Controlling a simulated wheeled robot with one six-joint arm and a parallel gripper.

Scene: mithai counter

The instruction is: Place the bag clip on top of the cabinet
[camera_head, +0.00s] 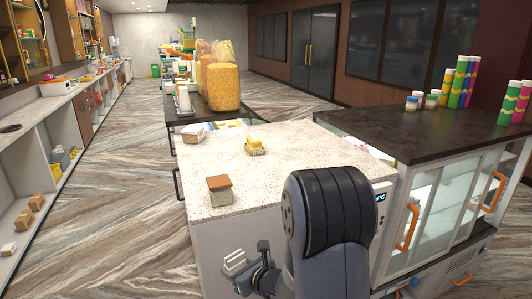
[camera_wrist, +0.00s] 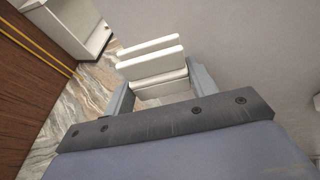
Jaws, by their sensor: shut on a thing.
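The white bag clip (camera_wrist: 152,62), with pale parallel bars, is between my gripper's fingers in the wrist view. My gripper (camera_head: 238,264) is shut on it, in front of and below the top edge of the pale speckled cabinet (camera_head: 285,165) in the head view. The clip's white bars (camera_head: 235,259) show small there too. A dark-topped cabinet with glass doors (camera_head: 430,135) stands to the right. I cannot tell which of the two the task names. My arm hides part of the speckled cabinet's front.
On the speckled top stand a brown-lidded box (camera_head: 219,191), a yellow item (camera_head: 255,146) and a small tub (camera_head: 194,133). Its middle and right are mostly clear. Colourful tubes (camera_head: 459,82) and small jars (camera_head: 421,99) stand on the dark top. Open floor (camera_head: 120,200) lies left.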

